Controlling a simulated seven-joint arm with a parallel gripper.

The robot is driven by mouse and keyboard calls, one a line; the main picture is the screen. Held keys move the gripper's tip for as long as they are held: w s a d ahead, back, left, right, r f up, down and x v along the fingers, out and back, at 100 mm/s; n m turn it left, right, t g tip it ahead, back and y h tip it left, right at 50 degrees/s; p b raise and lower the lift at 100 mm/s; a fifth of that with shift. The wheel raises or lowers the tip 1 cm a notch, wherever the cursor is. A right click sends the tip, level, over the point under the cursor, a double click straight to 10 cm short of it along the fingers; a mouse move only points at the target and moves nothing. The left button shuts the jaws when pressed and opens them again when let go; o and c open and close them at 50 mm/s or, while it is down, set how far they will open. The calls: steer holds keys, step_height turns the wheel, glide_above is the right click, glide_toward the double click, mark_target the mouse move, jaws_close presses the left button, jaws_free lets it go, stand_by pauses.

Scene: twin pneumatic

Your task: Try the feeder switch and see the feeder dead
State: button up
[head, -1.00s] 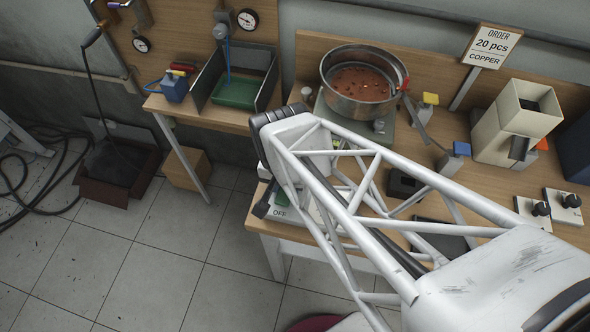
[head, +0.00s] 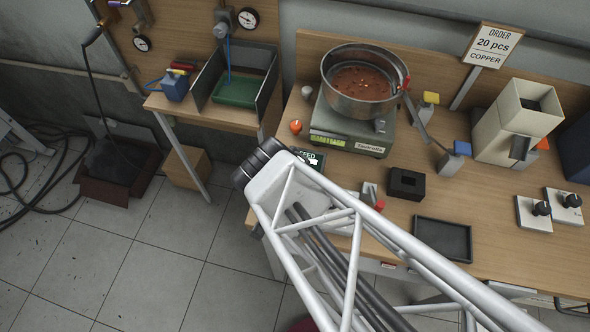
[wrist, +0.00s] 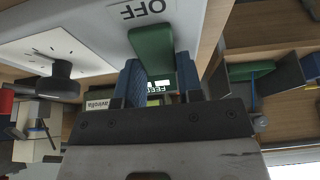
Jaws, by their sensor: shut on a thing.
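The bowl feeder stands at the back of the bench in the head view. Its steel bowl (head: 345,100) holds small copper pieces, and its green base (head: 352,132) has a pale green panel on the front. A dark plate (head: 312,157) lettered FEED shows partly behind my arm. In the wrist view my gripper (wrist: 160,78) has its two blue fingers shut on a green switch handle (wrist: 150,45). The handle stands at a grey panel (wrist: 190,20) marked OFF. Part of the FEED lettering (wrist: 161,87) shows between the fingers. My fingertips are hidden in the head view.
An orange-red lamp (head: 296,127) stands left of the feeder base. A black block (head: 407,184), a dark tray (head: 443,240) and two knob boxes (head: 535,212) lie to the right. A side bench with a green tray (head: 236,92) is at left. My arm covers the bench's front left.

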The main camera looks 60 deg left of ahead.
steer(key=o, duration=0.9)
steer(key=shift+o, duration=0.2)
steer(key=shift+v, duration=3.9)
